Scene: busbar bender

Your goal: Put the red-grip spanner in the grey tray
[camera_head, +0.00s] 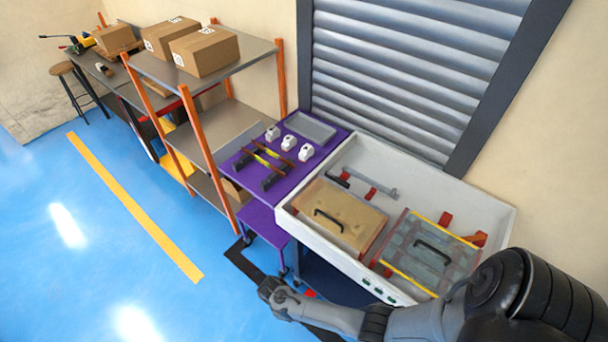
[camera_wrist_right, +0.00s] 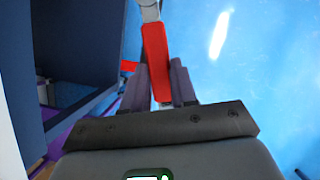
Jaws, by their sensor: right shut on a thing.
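The red-grip spanner (camera_wrist_right: 156,55) is held between the fingers of my right gripper (camera_wrist_right: 160,88) in the right wrist view. Its red handle runs away from the fingers, and its grey metal end (camera_wrist_right: 149,10) is at the top edge, partly cut off. The spanner is in the air over the blue floor. The grey tray (camera_head: 311,127) lies at the back of the purple table in the head view, and it looks empty. In that view my right arm reaches left, low in front of the white bender; its fingers are not clear. My left gripper is not in view.
The purple table (camera_head: 241,158) also holds several white items and dark tools with yellow and red marks. The white bender housing (camera_head: 440,183) stands right of it, an orange-post shelf (camera_head: 205,145) left. A dark blue cabinet (camera_wrist_right: 75,40) is close left of the gripper.

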